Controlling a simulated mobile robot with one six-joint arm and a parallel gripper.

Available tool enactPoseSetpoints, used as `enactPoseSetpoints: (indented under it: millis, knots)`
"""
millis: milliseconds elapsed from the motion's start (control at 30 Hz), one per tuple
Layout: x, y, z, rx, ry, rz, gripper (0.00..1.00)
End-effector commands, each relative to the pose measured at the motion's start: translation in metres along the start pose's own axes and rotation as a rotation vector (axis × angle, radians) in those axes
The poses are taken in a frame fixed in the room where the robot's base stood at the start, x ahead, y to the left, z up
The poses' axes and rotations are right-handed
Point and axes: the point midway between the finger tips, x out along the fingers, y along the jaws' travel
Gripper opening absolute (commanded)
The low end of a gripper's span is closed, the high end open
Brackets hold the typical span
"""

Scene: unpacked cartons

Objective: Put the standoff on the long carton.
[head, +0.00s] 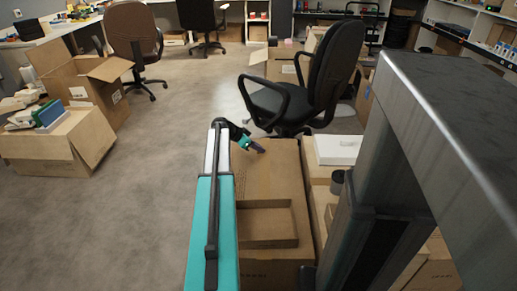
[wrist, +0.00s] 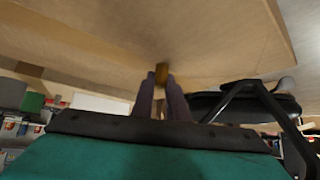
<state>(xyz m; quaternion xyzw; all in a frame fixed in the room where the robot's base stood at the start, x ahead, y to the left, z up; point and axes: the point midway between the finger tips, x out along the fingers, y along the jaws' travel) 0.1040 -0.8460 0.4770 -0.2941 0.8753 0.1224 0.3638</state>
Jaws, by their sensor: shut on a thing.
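The long carton (head: 272,180) appears to be the large brown one beside my arm, with its flat top facing up. Its brown surface also fills the upper part of the wrist view (wrist: 100,40). My gripper (head: 260,148) is over the far part of this top. In the wrist view my gripper (wrist: 161,82) is shut on the standoff (wrist: 161,71), a small brass-coloured piece between the fingertips. The standoff is too small to make out in the head view. I cannot tell whether it touches the carton.
A shallow open cardboard tray (head: 268,242) lies on the near part of the carton top. A black office chair (head: 300,90) stands just behind the carton. A white box (head: 338,150) and a dark cylinder (head: 337,181) are to the right. Open floor (head: 150,190) lies left.

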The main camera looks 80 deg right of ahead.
Motion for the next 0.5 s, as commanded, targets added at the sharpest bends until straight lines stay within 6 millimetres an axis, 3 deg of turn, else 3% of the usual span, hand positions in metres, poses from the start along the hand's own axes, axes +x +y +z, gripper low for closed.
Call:
enactPoseSetpoints:
  millis: [167,200,267,500]
  knots:
    - [0.0027,-0.0001,0.0028,0.000,0.000,0.000,0.00]
    - [0.0019,-0.0001,0.0021,0.000,0.000,0.000,0.20]
    - [0.0019,-0.0001,0.0021,0.000,0.000,0.000,0.30]
    - [0.0017,-0.0001,0.0020,0.000,0.000,0.000,0.32]
